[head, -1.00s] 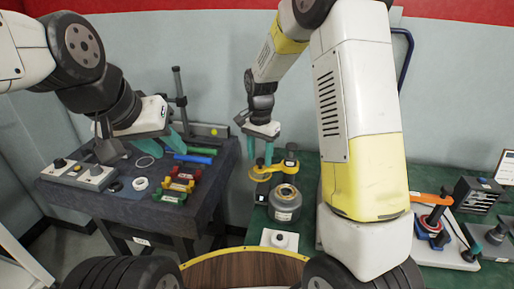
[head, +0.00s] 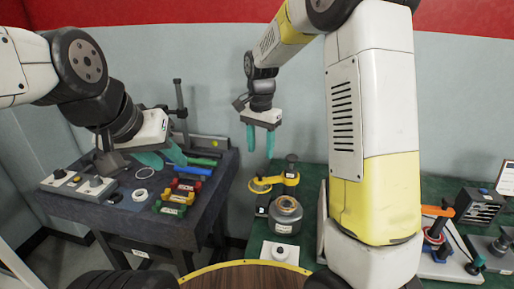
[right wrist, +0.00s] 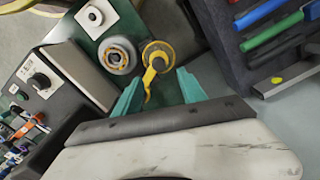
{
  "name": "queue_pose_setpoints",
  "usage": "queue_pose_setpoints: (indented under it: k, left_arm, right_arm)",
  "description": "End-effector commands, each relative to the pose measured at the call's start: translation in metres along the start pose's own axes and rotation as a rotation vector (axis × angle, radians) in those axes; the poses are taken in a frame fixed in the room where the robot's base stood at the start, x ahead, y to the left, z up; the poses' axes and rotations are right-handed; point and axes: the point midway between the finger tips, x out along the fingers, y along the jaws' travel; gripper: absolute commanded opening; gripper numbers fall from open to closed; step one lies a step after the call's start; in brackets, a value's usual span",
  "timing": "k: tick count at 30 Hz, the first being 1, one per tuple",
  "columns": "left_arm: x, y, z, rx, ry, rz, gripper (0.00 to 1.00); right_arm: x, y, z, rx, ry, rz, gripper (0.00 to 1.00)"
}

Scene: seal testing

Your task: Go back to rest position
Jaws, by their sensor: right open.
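My right gripper (head: 260,146) hangs in the air above the green table, its two teal fingers apart and empty. In the right wrist view its fingers (right wrist: 158,92) stand open, with a yellow tool (right wrist: 157,62) below and beyond them. In the head view the yellow tool (head: 275,183) lies on the green table beside a grey round canister (head: 285,213). My left gripper (head: 162,158) is over the dark blue table at the left. Its teal fingers look spread apart, with nothing seen between them.
The green table (head: 308,250) holds a white button box (head: 281,251) and a black device (head: 478,206) at the right.

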Motion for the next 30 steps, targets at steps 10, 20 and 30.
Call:
queue_pose_setpoints:
  k: [10, 20, 30]
  left_arm:
    - [0.000, 0.000, 0.000, 0.000, 0.000, 0.000, 0.36]
    - [0.000, 0.000, 0.000, 0.000, 0.000, 0.000, 0.36]
    - [0.000, 0.000, 0.000, 0.000, 0.000, 0.000, 0.36]
  right_arm:
    - [-0.009, 0.006, 0.001, -0.016, 0.004, -0.020, 0.48]
    - [-0.089, 0.089, 0.039, -0.260, 0.107, -0.221, 0.48]
    - [-0.124, 0.176, 0.106, -0.558, 0.349, -0.347, 0.48]
